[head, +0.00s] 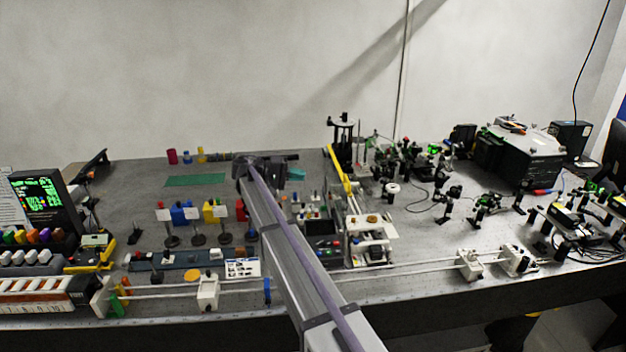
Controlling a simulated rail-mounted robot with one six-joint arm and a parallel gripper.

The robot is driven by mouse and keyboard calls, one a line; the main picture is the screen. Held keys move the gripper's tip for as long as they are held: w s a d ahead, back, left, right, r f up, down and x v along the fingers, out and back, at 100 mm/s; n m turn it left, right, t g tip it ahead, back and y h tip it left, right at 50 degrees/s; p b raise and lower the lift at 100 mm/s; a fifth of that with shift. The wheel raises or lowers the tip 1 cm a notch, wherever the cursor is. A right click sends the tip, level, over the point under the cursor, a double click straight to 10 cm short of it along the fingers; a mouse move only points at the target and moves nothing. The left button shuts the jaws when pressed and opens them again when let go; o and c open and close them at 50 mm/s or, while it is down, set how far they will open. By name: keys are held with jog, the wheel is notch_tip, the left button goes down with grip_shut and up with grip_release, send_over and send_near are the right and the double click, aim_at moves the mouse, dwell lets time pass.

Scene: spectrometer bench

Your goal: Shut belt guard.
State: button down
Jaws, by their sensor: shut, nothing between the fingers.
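A long yellow bar (340,170), which looks like the belt guard, stands tilted up at the back of a white-framed unit (372,246) right of the middle. I cannot make out its hinge. The belt itself is not clearly visible. My arm reaches from the bottom edge up to the left of this unit.
My arm hides part of the bench's middle. Small coloured blocks (181,213) and round stands are to the left. A white rail (420,267) with carriages runs along the front. Optics and a black box (532,160) fill the right. A green mat (195,180) lies at the back left.

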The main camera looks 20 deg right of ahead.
jog(key=b+x, duration=0.2)
jog(key=x, duration=1.1)
jog(key=shift+d+f, duration=0.15)
jog(key=shift+f, duration=0.05)
jog(key=shift+d, duration=0.15)
